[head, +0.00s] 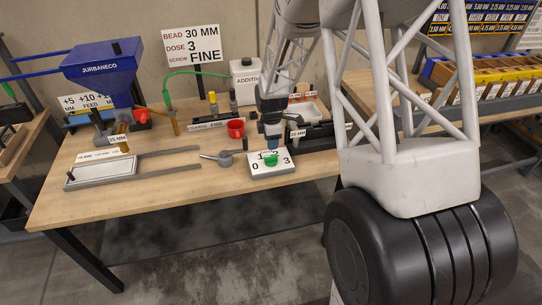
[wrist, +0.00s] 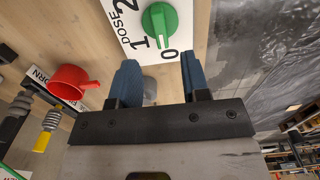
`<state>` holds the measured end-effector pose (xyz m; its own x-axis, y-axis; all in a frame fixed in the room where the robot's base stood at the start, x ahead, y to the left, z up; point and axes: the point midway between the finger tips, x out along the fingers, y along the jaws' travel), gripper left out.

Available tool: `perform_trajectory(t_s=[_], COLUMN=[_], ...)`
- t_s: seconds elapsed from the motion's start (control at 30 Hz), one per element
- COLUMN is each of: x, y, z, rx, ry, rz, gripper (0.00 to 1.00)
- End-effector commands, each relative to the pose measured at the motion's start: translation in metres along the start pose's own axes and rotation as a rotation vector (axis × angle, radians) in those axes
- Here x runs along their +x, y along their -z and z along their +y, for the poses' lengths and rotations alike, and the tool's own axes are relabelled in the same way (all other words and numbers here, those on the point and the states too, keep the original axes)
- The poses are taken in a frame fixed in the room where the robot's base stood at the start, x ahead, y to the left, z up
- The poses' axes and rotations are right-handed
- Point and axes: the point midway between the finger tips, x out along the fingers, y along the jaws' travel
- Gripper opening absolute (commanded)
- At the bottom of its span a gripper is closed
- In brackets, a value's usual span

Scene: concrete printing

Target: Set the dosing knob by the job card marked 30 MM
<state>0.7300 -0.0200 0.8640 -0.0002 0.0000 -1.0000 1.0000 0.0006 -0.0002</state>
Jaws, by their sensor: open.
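The green dosing knob (head: 271,160) sits on a white dial plate (head: 285,169) with the numbers 0 to 3, near the table's front edge. In the wrist view the knob (wrist: 159,25) is at the top; a white mark on its lower end seems to face the 0, though this is small. My gripper (head: 271,137) is just behind the plate in the head view. In the wrist view its two blue fingers (wrist: 160,72) are apart, with the knob beyond their tips, not between them.
A grey scoop (head: 222,158) lies left of the plate, and a red cup (head: 236,129) stands behind it. A dark tray (head: 313,135) is close on the right. A blue hopper (head: 103,65) and a rail frame (head: 150,160) are at the left. Bare wood lies in front of the scoop.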

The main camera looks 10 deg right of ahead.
Motion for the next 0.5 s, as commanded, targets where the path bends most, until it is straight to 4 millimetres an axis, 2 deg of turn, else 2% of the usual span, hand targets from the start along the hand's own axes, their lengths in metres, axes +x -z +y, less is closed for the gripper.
perform_trajectory(t_s=[0.27, 0.5], x=[0.003, 0.020], y=[0.000, 0.000], z=[0.000, -0.001], rx=[0.001, 0.001], ry=[0.000, 0.002], rz=[0.000, 0.000], gripper=[0.43, 0.43])
